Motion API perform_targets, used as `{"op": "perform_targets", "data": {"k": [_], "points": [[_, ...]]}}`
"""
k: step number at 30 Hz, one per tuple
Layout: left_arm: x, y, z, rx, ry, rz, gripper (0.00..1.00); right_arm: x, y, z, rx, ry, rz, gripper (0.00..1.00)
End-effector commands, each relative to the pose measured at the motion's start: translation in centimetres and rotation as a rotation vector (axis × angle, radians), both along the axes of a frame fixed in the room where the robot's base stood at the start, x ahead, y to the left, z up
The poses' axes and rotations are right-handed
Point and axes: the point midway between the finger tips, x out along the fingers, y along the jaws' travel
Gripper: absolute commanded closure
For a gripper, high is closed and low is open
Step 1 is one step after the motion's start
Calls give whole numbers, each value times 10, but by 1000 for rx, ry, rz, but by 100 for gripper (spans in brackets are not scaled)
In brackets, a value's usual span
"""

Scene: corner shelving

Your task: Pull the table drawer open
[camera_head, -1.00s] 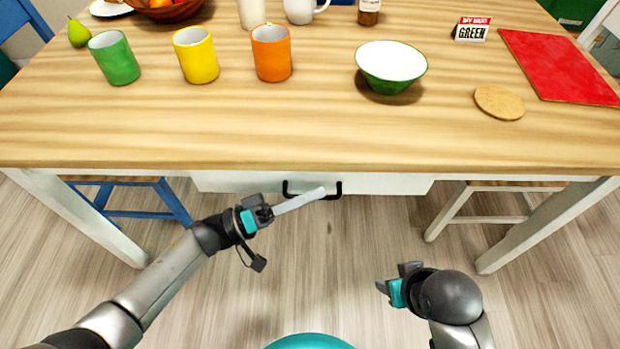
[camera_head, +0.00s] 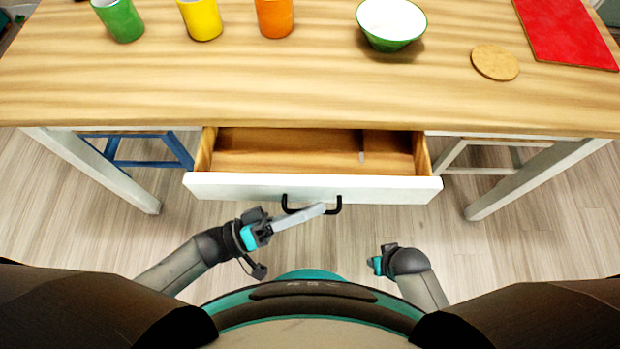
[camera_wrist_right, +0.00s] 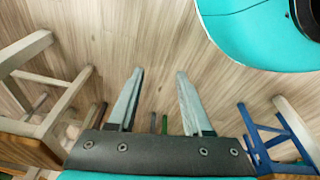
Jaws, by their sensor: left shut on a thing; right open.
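The white-fronted table drawer (camera_head: 240,188) stands pulled out from under the table (camera_head: 300,95) in the head view. Its wooden inside shows, with a divider toward the right; it looks empty. A black handle (camera_head: 338,206) sits at the middle of the drawer front. My left gripper (camera_head: 318,209) is shut on the handle, its long pale fingers reaching across it from the left. My right gripper (camera_wrist_right: 155,95) is open and empty, pointing at the floor area in the right wrist view. In the head view my right gripper (camera_head: 375,264) hangs low, apart from the drawer.
On the tabletop are a green cup (camera_head: 120,20), a yellow cup (camera_head: 201,18), an orange cup (camera_head: 274,17), a green bowl (camera_head: 391,22), a round coaster (camera_head: 495,62) and a red mat (camera_head: 565,32). A blue stool (camera_head: 135,150) and a pale stool (camera_head: 480,155) flank the drawer.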

Motion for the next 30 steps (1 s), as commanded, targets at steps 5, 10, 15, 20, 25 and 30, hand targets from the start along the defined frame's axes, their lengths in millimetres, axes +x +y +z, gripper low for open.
{"op": "perform_targets", "data": {"k": [5,10,15,20,25,30], "points": [[-33,2,0,5,6,-2,100,-11,-10,-15,-10,3,2,50],[-59,1,0,5,5,-1,100,-19,-17,-25,-18,3,3,50],[-80,2,0,4,3,0,100,-25,-22,-32,-23,4,4,50],[-93,1,-1,4,3,-1,100,-29,-25,-35,-25,2,4,50],[-99,1,-1,4,2,-1,100,-31,-26,-37,-26,2,5,50],[-100,1,-1,5,2,0,100,-31,-26,-38,-26,2,5,50]]}}
